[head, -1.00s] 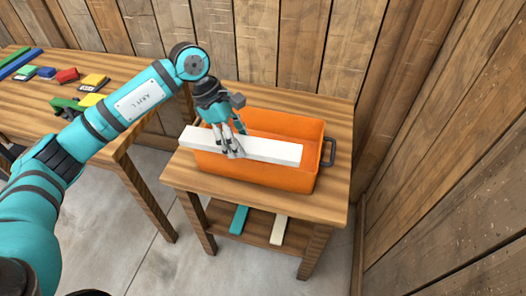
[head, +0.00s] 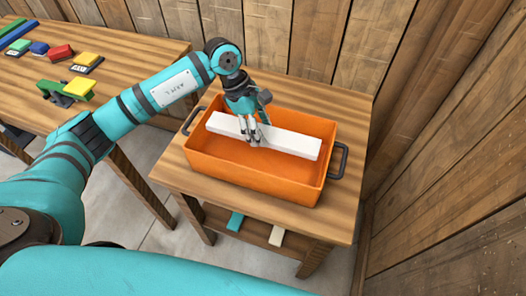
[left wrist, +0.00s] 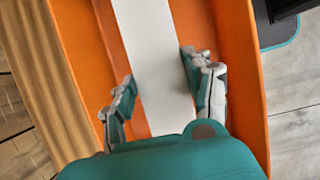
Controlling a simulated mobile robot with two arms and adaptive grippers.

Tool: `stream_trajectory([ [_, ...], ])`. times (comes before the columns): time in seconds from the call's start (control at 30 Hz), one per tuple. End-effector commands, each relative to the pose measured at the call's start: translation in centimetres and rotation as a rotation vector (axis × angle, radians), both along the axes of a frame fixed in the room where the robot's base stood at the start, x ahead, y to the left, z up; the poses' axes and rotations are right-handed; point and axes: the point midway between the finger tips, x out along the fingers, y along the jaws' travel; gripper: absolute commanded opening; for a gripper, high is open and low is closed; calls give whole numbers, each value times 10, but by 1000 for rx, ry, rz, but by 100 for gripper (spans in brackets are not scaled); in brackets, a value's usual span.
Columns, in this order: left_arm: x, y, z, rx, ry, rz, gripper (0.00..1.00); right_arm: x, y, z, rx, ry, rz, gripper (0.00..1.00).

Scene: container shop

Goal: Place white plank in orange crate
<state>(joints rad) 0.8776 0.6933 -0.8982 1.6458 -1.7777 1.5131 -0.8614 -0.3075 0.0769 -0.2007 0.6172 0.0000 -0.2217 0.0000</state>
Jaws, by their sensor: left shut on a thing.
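The white plank (head: 290,141) is long and lies lengthwise over the orange crate (head: 255,180), within its rim outline in the head view. I cannot tell if it touches the crate's floor. My left gripper (head: 251,139) is shut on the plank near its middle. In the left wrist view, the fingers (left wrist: 161,92) sit on both sides of the plank (left wrist: 150,45), with the orange crate walls (left wrist: 240,60) beyond them. The crate stands on a small wooden table (head: 345,200). My right gripper is not in view.
A teal plank (head: 235,222) and a cream plank (head: 277,236) lie on the small table's lower shelf. A larger wooden table (head: 130,55) at the left holds several coloured blocks and a green tool (head: 66,91). Wooden walls stand behind and to the right.

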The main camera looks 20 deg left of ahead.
Motion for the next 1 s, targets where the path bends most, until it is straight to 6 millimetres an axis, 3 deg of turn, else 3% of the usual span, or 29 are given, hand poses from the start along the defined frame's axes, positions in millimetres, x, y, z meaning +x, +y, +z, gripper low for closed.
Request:
stream_trajectory([
  [0.1,0,0,-26,-1,2,1,12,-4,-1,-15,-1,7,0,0],
  [0.37,0,-1,-54,-1,0,0,12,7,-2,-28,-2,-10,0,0],
  [0.53,0,0,-84,-1,2,0,12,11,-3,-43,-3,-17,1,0],
  [0.97,0,0,-92,0,-1,-1,12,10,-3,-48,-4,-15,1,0],
  [1.0,0,0,-92,1,0,0,52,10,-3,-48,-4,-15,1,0],
])
